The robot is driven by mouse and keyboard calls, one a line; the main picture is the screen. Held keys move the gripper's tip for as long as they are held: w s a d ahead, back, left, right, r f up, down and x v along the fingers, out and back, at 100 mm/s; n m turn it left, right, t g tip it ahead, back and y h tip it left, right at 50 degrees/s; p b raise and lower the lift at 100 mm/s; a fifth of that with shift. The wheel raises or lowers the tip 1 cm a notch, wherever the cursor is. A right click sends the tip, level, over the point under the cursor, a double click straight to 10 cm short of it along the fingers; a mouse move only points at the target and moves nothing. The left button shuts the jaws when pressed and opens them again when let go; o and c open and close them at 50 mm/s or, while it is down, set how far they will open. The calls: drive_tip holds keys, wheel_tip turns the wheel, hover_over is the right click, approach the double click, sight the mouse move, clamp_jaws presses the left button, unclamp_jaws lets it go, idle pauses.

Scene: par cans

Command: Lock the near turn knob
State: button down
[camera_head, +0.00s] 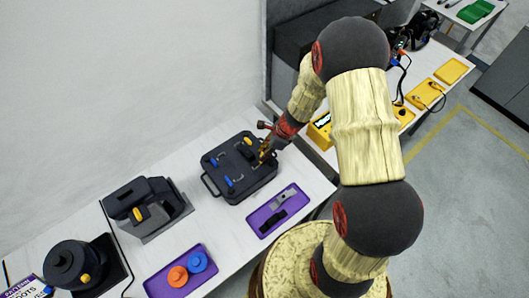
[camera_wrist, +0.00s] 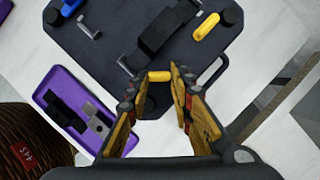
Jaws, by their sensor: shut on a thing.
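A dark fixture plate (camera_head: 238,187) with a handle at each side lies on the white table; it fills the upper wrist view (camera_wrist: 95,62). A black block (camera_wrist: 165,32) is mounted on it. The far yellow turn knob (camera_wrist: 205,27) lies slanted, roughly along the block. The near yellow turn knob (camera_wrist: 160,76) is between my fingertips, lying crosswise in the wrist view, at an angle to the far one. My gripper (camera_wrist: 160,78) is shut on this near knob; in the head view it is over the plate's right side (camera_head: 265,152). Whether the knob is latched cannot be told.
Blue levers (camera_head: 214,162) sit on the plate's left side. A purple tray (camera_head: 251,218) with flat parts lies close in front. Another purple tray (camera_head: 160,284) holds orange and blue round pieces. A black fixture (camera_head: 165,208) stands to the left.

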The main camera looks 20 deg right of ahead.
drive_tip(key=m, duration=0.1)
drive_tip(key=m+t+h+b, duration=0.1)
drive_tip(key=m, duration=0.1)
drive_tip(key=m+b, duration=0.1)
drive_tip(key=m, duration=0.1)
drive_tip(key=shift+s+a+t, duration=0.2)
drive_tip(key=shift+a+t, duration=0.05)
drive_tip(key=shift+t, duration=0.15)
drive_tip(key=shift+a+m+t+h+b, duration=0.15)
drive_tip(key=shift+m+h+b, duration=0.3)
drive_tip(key=shift+m, duration=0.55)
drive_tip(key=shift+d+m+t+h+b, duration=0.15)
drive_tip(key=shift+m+h+b, duration=0.3)
drive_tip(key=shift+m, duration=0.55)
drive_tip(key=shift+a, duration=0.1)
drive_tip(key=c, duration=1.6)
unclamp_jaws()
drive_tip(key=shift+c, duration=0.2)
drive_tip(key=shift+o, duration=0.4)
drive_tip(key=shift+s+r, duration=0.1)
drive_tip(key=v, duration=1.1)
drive_tip(key=shift+r, duration=0.35)
drive_tip(key=shift+s, duration=0.1)
